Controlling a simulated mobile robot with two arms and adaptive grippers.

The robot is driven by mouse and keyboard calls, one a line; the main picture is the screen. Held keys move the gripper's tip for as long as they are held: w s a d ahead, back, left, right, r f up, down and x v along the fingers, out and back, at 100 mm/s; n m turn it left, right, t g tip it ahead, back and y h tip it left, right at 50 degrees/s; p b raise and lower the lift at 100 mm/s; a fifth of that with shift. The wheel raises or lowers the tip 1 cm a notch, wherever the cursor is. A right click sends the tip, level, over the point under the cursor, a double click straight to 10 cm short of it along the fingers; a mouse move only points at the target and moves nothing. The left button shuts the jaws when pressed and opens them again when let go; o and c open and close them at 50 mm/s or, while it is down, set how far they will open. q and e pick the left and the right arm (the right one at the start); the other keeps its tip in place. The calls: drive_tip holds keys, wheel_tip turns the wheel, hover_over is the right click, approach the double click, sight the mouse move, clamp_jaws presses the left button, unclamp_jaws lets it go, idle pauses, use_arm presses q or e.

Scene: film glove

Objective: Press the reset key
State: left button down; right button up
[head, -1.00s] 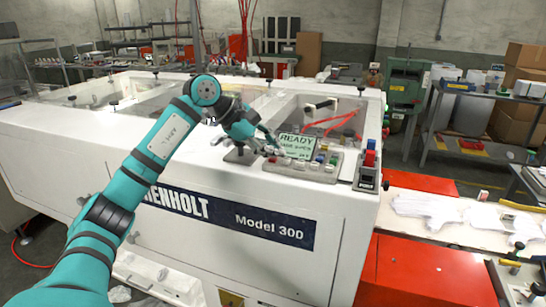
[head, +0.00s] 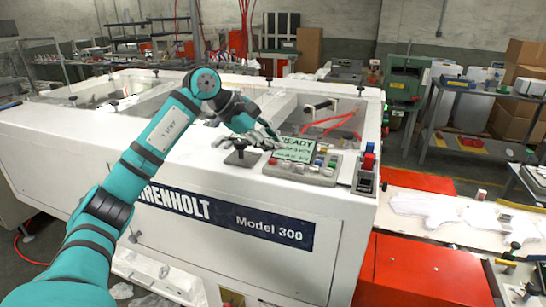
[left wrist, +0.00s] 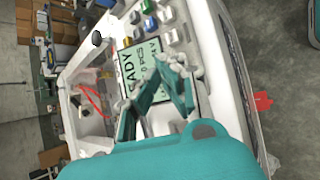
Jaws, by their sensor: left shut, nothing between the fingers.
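The control panel (head: 325,178) is a grey strip on the front right top edge of the white machine. It carries a lit green READY screen (head: 296,149) and several small keys, mostly pale, with blue, green and yellow ones. In the left wrist view the screen (left wrist: 128,66) and the keys (left wrist: 170,14) show sideways. The key labels are too small to read, so I cannot tell which is the reset key. My left gripper (head: 272,138) is shut and empty, beside the screen's left end. In the left wrist view its fingers (left wrist: 166,62) partly cover the screen and panel. My right gripper is not in view.
A black-knobbed lever (head: 240,146) stands just left of the panel. A switch box with red and blue tops (head: 368,160) stands right of it. Red tubes cross the machine's open bay behind. A pale table with white glove shapes (head: 425,207) lies right.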

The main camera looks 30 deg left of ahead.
sight(273, 161)
use_arm(q)
wheel_tip(273, 161, up, 4)
drive_tip(key=p, duration=0.3)
drive_tip(key=shift+r, duration=0.1)
idle(0.7)
